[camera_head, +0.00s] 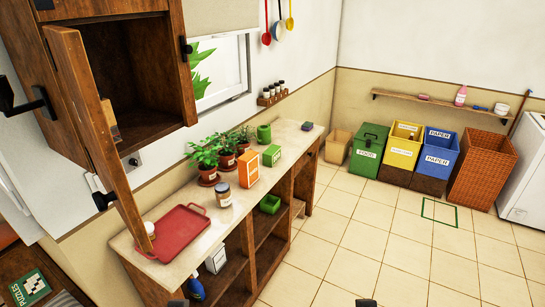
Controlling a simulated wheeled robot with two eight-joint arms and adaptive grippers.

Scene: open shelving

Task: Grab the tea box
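I cannot read which box is the tea box. A small green box with a pale label (271,155) stands on the counter, in front of a green canister (264,133). An orange box with a white label (248,168) stands upright to its left. Two small dark shapes, one left and one right of the middle, show at the bottom edge. They look like the tips of my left gripper (178,303) and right gripper (365,302). Both are far from the boxes, and too little shows to tell whether they are open or shut.
A red tray (178,233), a jar (223,194) and several potted plants (206,155) share the counter (223,222). An open wooden cabinet door (95,125) hangs over its near end. Colored bins (403,146) line the back wall. The tiled floor (370,235) at right is clear.

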